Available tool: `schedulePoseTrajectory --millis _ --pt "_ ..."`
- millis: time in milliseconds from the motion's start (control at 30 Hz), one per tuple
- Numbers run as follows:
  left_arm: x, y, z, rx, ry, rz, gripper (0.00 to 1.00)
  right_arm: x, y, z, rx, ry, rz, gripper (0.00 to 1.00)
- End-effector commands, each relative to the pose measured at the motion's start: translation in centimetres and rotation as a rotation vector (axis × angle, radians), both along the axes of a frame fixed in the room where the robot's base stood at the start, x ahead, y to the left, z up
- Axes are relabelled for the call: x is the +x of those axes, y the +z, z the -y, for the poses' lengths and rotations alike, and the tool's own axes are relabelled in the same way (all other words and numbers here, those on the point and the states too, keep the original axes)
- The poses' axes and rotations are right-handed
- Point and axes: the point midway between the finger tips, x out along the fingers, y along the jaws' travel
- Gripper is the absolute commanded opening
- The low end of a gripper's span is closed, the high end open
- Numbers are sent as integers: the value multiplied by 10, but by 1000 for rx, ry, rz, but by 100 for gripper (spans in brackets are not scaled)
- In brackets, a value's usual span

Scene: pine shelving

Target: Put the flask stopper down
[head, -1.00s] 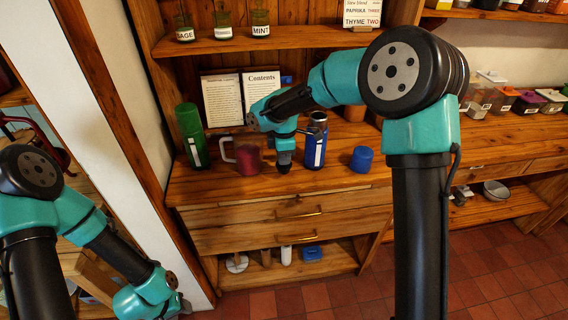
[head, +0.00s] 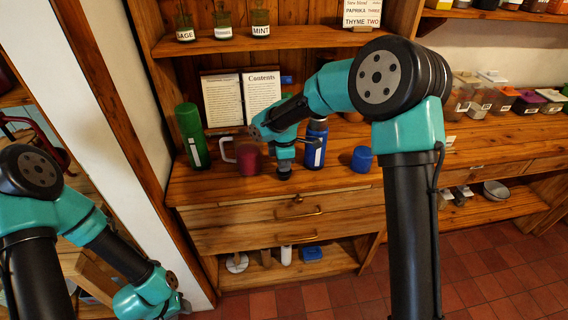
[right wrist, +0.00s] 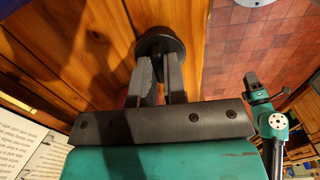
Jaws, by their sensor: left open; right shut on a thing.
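My right gripper (right wrist: 160,82) is shut on a dark round flask stopper (right wrist: 160,45), which shows beyond the fingertips over the wood. In the head view the gripper (head: 285,165) points down at the counter between a glass mug and the blue flask. The stopper (head: 284,176) is a small dark shape under it, at or just above the counter; I cannot tell if it touches. The blue flask (head: 316,148) stands upright just right of the gripper; its top is partly hidden by my arm. My left gripper (head: 178,308) hangs open at the lower left, away from the counter.
The mug with red contents (head: 247,158) stands close left of my right gripper. A green flask (head: 192,135) stands farther left, and a blue cup-like piece (head: 361,159) right of the blue flask. An open book (head: 242,100) leans behind. The counter's front strip (head: 225,190) is clear.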

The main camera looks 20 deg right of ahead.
Motion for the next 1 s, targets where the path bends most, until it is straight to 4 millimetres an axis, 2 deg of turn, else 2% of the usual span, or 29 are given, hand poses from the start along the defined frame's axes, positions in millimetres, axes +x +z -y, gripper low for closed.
schedulePoseTrajectory --millis 33,67,300,667,867,1000 --pt "0 0 0 0 0 0 43 0 -2 0 -1 0 -1 0" --pt "0 0 0 0 0 0 43 0 -2 0 0 0 -1 14" --pt "0 0 0 0 0 0 43 0 -1 0 0 0 0 36" --pt "0 0 0 0 0 0 43 0 3 0 1 0 1 37" --pt "0 0 0 0 0 0 43 1 24 0 1 -2 2 37" --pt "0 0 0 0 0 0 43 1 49 -1 1 0 3 37"
